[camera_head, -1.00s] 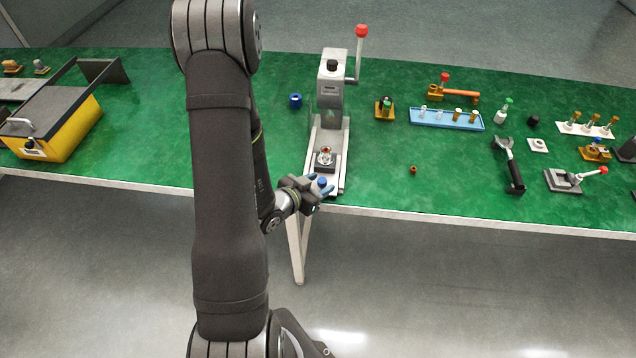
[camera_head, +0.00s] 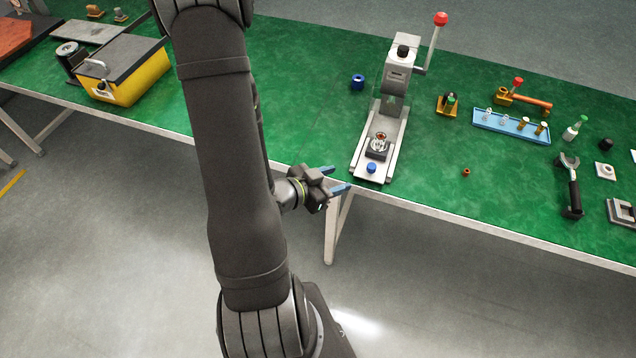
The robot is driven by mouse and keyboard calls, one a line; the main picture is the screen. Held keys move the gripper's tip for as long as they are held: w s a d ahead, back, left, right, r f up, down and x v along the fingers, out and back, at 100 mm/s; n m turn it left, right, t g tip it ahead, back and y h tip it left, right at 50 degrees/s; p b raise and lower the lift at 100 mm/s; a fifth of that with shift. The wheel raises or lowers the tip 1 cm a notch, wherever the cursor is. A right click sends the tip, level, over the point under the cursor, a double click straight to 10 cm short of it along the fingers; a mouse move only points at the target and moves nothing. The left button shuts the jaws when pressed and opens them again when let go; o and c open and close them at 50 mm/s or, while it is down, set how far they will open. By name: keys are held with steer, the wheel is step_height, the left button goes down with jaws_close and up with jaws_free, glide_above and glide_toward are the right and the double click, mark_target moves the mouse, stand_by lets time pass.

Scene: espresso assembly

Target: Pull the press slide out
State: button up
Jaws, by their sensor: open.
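The press (camera_head: 396,85) stands on the green table, a grey upright column with a red-knobbed lever (camera_head: 440,19) raised at its right. Its slide (camera_head: 373,160) lies on the base rails toward the table's front edge, with a blue knob (camera_head: 371,168) at the near end. A small metal part with an orange-brown centre (camera_head: 379,142) sits on a dark block on the slide. My gripper (camera_head: 344,182) is open and empty, its blue fingertips apart, left of the blue knob and not touching it, near the table's front edge.
A blue ring (camera_head: 357,82) lies left of the press. A small orange part (camera_head: 466,172) and a black-handled tool (camera_head: 573,190) lie to the right. A blue tray (camera_head: 512,126) holds several small pieces. A yellow box (camera_head: 123,72) stands far left.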

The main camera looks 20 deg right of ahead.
mark_target(370, 168)
steer(key=shift+v, duration=2.5)
steer(key=shift+d, duration=0.1)
steer(key=shift+x, duration=8.05)
